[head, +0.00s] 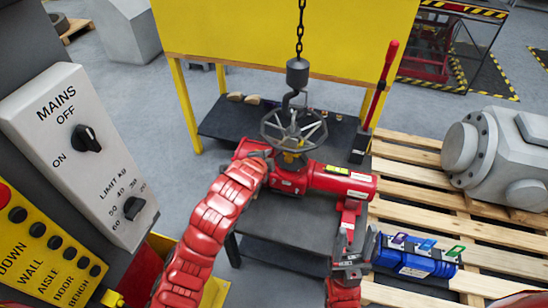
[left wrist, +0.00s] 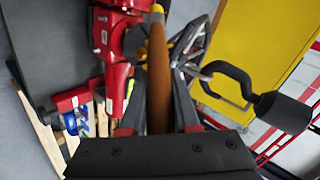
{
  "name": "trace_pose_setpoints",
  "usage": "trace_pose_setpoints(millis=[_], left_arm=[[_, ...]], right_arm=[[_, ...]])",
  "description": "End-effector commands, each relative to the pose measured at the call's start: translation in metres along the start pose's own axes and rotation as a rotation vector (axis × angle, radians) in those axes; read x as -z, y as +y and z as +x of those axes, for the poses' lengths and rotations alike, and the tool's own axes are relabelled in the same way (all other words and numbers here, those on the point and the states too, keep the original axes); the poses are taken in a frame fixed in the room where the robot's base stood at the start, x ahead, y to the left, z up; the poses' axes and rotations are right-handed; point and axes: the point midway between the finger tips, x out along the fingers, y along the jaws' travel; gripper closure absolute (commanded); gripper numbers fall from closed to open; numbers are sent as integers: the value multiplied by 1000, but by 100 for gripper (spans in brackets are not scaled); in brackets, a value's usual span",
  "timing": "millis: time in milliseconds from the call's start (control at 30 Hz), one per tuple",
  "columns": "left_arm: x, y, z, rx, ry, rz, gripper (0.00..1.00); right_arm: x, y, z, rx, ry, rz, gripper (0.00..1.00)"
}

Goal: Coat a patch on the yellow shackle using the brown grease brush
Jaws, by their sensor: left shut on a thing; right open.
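My left gripper (head: 268,156) is beside the handwheel, partly hidden by its own red arm. In the left wrist view it (left wrist: 160,122) is shut on the brown grease brush (left wrist: 158,80), whose shaft runs up toward the picture's top. A small yellow part (head: 292,158) shows under the handwheel; it looks like the shackle. Yellow also shows by the brush's far end (left wrist: 157,8); I cannot tell whether they touch.
A grey control panel (head: 70,140) stands close at left.

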Motion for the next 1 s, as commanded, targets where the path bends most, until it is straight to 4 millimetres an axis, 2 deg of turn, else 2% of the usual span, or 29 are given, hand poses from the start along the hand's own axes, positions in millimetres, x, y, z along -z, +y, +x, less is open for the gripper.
trace_pose_setpoints(millis=[267,733,1000], left_arm=[[0,1,-2,1,1,1,100],[-9,26,-43,2,1,0,100],[-10,32,-50,1,1,1,100]], right_arm=[[0,0,1,0,0,0,46],[2,1,14,0,0,0,46],[2,1,14,0,0,0,46]])
